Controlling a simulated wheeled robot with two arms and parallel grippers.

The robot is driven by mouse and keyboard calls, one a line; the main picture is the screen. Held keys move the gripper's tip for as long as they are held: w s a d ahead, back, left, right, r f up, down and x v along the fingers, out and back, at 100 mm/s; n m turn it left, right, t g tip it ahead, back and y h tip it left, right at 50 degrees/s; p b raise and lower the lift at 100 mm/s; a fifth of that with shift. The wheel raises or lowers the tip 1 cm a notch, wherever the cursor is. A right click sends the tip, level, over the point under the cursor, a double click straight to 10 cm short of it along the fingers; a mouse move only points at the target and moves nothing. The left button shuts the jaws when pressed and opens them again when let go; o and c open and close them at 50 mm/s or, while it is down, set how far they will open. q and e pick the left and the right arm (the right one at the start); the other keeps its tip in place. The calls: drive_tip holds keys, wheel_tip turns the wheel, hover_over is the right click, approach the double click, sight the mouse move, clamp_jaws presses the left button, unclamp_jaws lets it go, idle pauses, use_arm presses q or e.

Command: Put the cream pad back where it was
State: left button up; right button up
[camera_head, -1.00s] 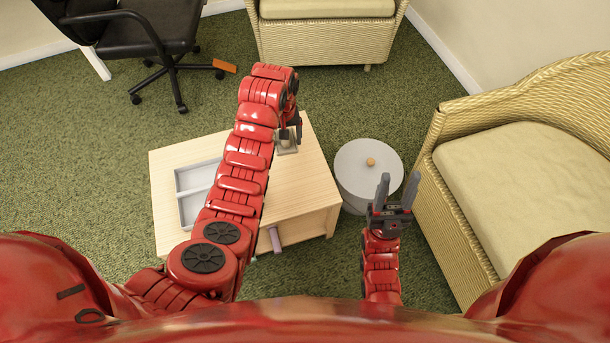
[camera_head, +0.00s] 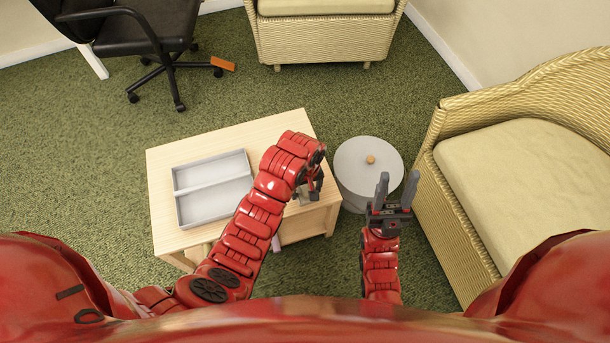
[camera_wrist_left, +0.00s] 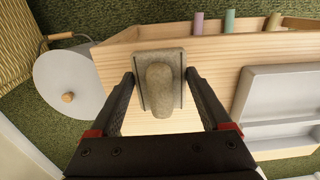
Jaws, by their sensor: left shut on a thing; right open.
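A greyish-cream square pad with a rounded upright grip (camera_wrist_left: 160,86) is held between the fingers of my left gripper (camera_wrist_left: 161,78) in the left wrist view. The fingers are at its two sides. In the head view my left gripper (camera_head: 308,190) is over the right front part of the wooden table (camera_head: 240,138), and a small part of the pad (camera_head: 306,199) shows below it. I cannot tell whether the pad touches the tabletop. My right gripper (camera_head: 396,197) is open and empty, right of the table, in front of the grey round bin.
A grey tray (camera_head: 212,186) with a divider sits empty on the table's left half. Pink, green and tan cylinders (camera_wrist_left: 229,19) stick out past the table's front. The lidded round bin (camera_head: 352,160) stands right of the table, with a wicker sofa (camera_head: 436,135) beyond.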

use_arm(q)
drive_tip(key=w, duration=0.5)
drive_tip(key=w+b, duration=0.1)
drive_tip(key=w, duration=0.2)
drive_tip(key=shift+a+f, duration=0.15)
drive_tip(key=shift+f, duration=0.1)
drive_tip(key=shift+f+b, duration=0.45)
drive_tip(key=shift+f, duration=1.3)
drive_tip(key=shift+f, duration=0.15)
drive_tip(key=o, duration=1)
wheel_tip(320, 180, up, 12)
drive_tip(key=p, duration=0.1)
drive_tip(key=shift+p, duration=0.35)
